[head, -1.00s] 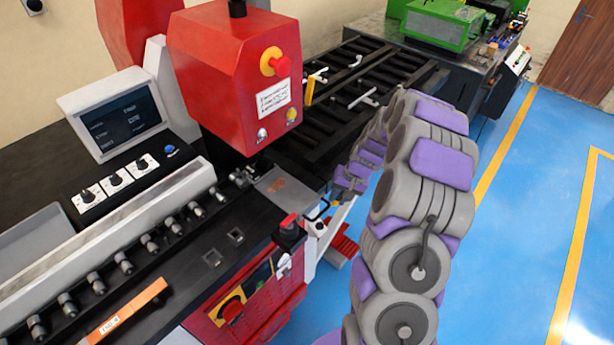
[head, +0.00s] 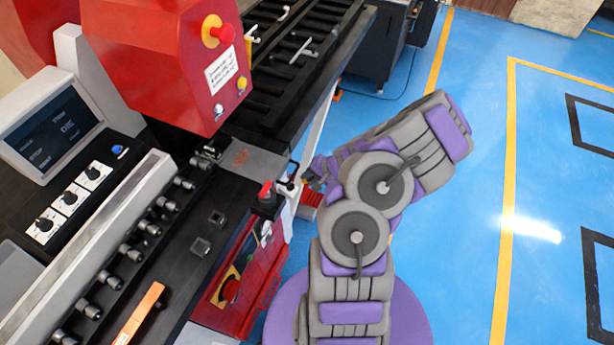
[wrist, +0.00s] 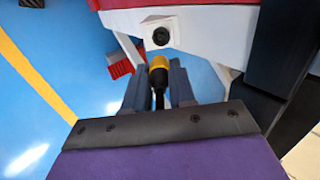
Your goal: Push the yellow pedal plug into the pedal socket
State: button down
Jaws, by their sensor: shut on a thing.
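The yellow pedal plug (wrist: 158,66) is held between the two fingers of my gripper (wrist: 158,78) in the wrist view, with its black cable end toward the palm. The plug points at the white machine frame. The pedal socket (wrist: 161,36) is a dark round hole in a white plate on that frame, just beyond the plug and nearly in line with it. A gap shows between plug and socket. In the head view my gripper (head: 316,172) is beside the machine's near right corner; the plug and socket cannot be made out there.
The red foot pedal (wrist: 120,68) lies on the blue floor by the machine leg. It also shows in the head view (head: 312,196). The red emergency knob (head: 265,190) stands above the machine's corner. Blue floor to the right is clear.

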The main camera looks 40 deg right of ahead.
aim_at(303, 182)
jog(key=shift+d, duration=0.1)
jog(key=shift+w+a+f+b, duration=0.2)
jog(key=shift+a+f+b, duration=0.15)
jog(key=shift+a, duration=0.1)
jog(key=shift+w+a+f+b, duration=0.2)
jog(key=shift+a+f+b, duration=0.1)
jog(key=shift+a, duration=0.15)
jog(key=shift+b+x, duration=0.6)
jog(key=shift+x, duration=0.15)
jog(key=shift+b+x, duration=0.85)
jog(key=shift+x, duration=0.4)
jog(key=shift+d, duration=0.4)
jog(key=shift+a, duration=0.25)
jog(key=shift+d, duration=0.15)
jog(key=shift+b+x, duration=0.9)
jog(key=shift+x, duration=0.3)
